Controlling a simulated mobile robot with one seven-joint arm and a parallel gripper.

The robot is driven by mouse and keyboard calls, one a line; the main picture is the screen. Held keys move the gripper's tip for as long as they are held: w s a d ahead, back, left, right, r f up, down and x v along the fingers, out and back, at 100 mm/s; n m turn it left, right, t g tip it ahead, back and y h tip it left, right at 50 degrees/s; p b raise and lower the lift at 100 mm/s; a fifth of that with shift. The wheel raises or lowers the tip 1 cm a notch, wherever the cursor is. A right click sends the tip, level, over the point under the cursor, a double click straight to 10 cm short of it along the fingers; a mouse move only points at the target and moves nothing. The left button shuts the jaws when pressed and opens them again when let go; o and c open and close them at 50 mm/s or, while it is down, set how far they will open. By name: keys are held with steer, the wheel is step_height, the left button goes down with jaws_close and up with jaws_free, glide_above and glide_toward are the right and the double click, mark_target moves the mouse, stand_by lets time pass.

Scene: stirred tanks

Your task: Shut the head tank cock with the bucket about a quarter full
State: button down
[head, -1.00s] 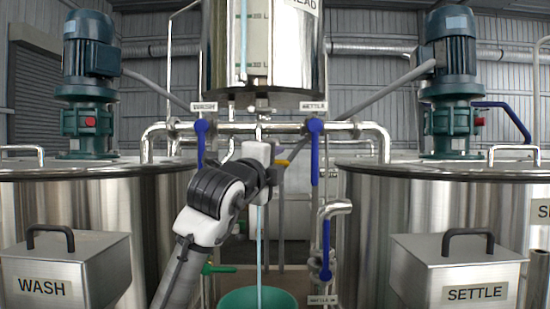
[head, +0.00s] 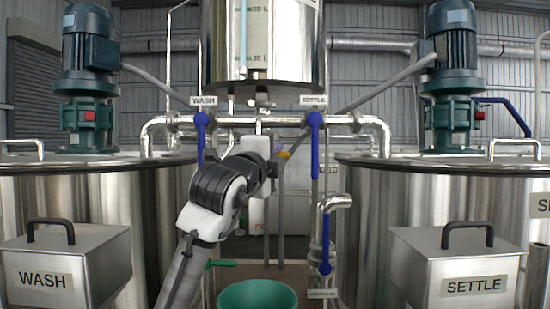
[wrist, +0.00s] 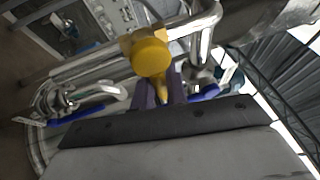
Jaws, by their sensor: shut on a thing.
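The steel head tank (head: 290,45) hangs at top centre in the head view. In the wrist view the round yellow cock end (wrist: 152,57) stands just beyond the fingertips. My gripper (wrist: 160,92) is shut on the narrow yellow handle between its dark purple fingers. The teal bucket (head: 258,295) stands below at the bottom centre, partly cut off by the frame edge. No stream shows above it. Its liquid level cannot be made out.
The wash tank (head: 160,220) stands left and the settle tank (head: 365,230) right. Blue handles hang below the pipes at wash (head: 201,140) and settle (head: 315,150). A lower blue handle (head: 326,240) and a green handle (head: 222,263) flank the bucket area.

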steer(key=c, duration=1.4)
jaws_free()
steer(key=b+v, duration=0.5)
steer(key=v, duration=0.9)
